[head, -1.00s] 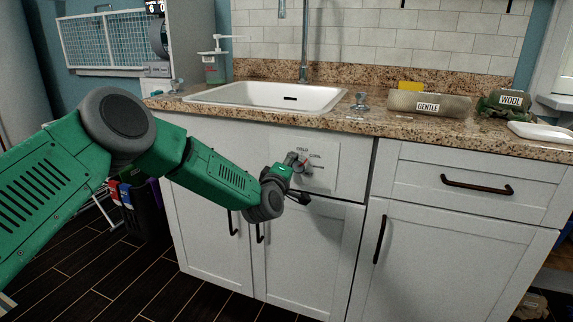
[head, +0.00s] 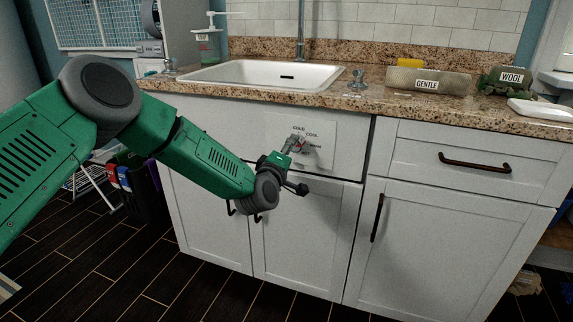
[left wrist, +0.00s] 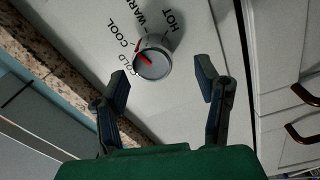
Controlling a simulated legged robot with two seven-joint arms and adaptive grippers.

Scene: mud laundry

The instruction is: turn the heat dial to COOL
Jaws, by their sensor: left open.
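The heat dial (left wrist: 152,60) is a round grey knob with a red pointer on a white panel (head: 325,160) below the counter. In the left wrist view, COLD, COOL, WARM and HOT are printed around it. Its red pointer faces the COLD and COOL side; I cannot tell exactly which mark it meets. My left gripper (left wrist: 163,79) is open, with one finger to each side just short of the dial and no visible contact. In the head view, the left gripper (head: 299,166) is at the panel, partly covering the dial (head: 302,145). My right gripper is not in view.
The granite counter (head: 330,95) with a white sink (head: 260,75) overhangs the panel. White cabinet doors with dark handles (head: 377,218) lie below and to the right. A GENTLE bundle (head: 427,80) and a WOOL bundle (head: 508,80) sit on the counter.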

